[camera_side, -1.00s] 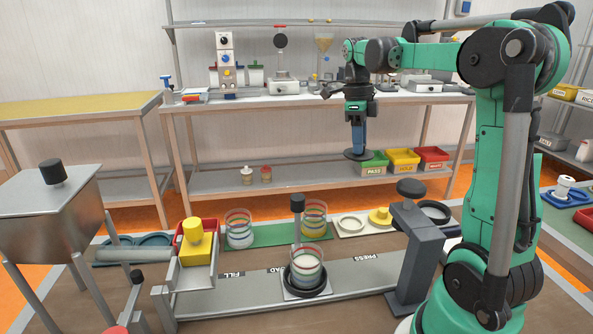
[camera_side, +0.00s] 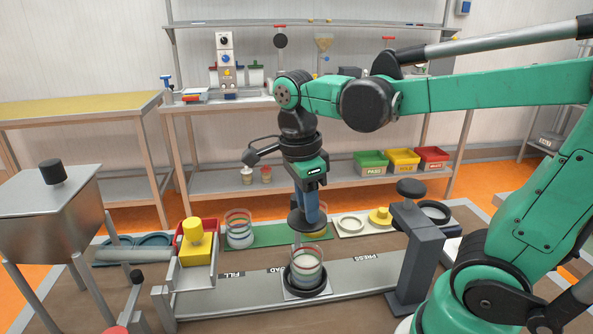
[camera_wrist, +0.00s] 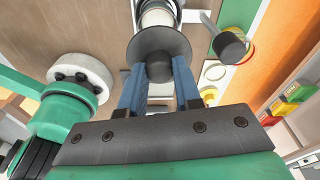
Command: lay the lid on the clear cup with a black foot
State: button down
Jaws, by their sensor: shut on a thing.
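My gripper (camera_side: 309,207), with blue fingers, is shut on the knob of the dark round lid (camera_side: 300,222). The lid hangs above and slightly behind the clear cup (camera_side: 307,268), apart from it. The cup has a black foot, pale contents and a red band near its top, and stands upright on a plate on the grey rail. In the wrist view my gripper (camera_wrist: 157,88) grips the knob, and the lid (camera_wrist: 176,43) hides part of the cup (camera_wrist: 158,15) beyond it.
A grey press post (camera_side: 418,250) stands right of the cup.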

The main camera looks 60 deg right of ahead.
aim_at(307, 228)
jog(key=shift+f, duration=2.45)
jog(key=shift+f, duration=0.8)
grip_release()
dwell(0.4)
jog(key=shift+r, duration=0.1)
jog(key=shift+r, duration=3.4)
